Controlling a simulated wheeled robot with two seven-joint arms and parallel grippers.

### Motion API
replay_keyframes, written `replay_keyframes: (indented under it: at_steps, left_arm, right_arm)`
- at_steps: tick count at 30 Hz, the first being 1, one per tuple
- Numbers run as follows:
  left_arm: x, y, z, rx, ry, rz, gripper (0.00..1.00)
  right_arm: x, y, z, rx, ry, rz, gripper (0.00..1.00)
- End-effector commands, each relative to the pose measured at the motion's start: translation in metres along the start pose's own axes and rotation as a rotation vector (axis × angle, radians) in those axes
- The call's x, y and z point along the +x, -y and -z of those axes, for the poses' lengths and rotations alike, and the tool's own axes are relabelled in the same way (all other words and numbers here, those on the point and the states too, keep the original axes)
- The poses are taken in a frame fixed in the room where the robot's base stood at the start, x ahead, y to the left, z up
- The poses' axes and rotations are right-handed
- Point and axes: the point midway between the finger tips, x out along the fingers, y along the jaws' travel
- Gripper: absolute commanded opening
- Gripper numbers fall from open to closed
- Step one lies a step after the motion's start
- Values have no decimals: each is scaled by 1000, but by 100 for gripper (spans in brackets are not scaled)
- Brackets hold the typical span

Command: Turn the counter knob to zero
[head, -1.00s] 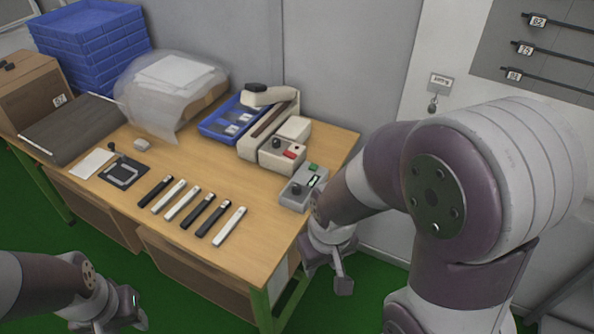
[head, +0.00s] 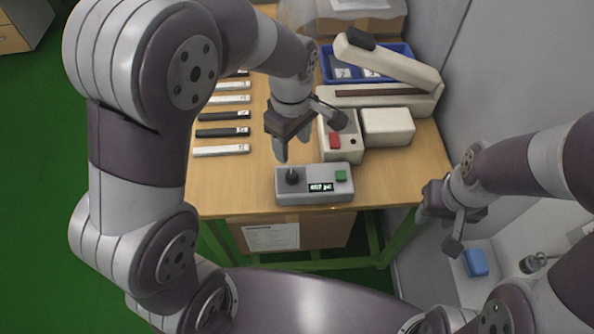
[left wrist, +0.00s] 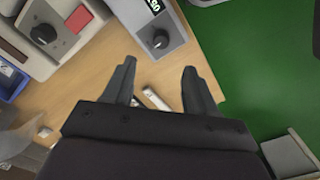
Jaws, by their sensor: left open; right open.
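The counter (head: 310,196) is a grey box at the table's near edge. It has a black knob (head: 292,177) on its left, a small lit display (head: 320,187) and a green button (head: 341,176). My left gripper (head: 293,148) is open and empty, above and just behind the knob, apart from it. In the left wrist view the knob (left wrist: 160,39) lies beyond the open fingertips (left wrist: 158,64). The display is cut by the top edge there, and its digits are too small to read surely. My right gripper (head: 450,228) is open and empty, right of the table.
Behind the counter stands a cream device (head: 343,143) with a red button and a black knob. A long cream lever device (head: 390,95) and a blue tray (head: 336,74) are further back. Several black and white strips (head: 222,151) lie left. A grey wall bounds the right.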

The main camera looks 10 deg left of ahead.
Motion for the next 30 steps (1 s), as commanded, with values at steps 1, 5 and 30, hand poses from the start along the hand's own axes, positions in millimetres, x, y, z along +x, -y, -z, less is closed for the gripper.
replay_keyframes:
  at_steps: [1,5,30]
  left_arm:
    - [12,2,0,0,1,6,57]
    - [47,2,0,1,1,5,57]
    - [107,1,0,3,0,-2,1]
  right_arm:
    - [1,0,0,0,0,0,43]
    - [4,0,0,0,0,0,43]
    - [8,0,-1,0,0,0,43]
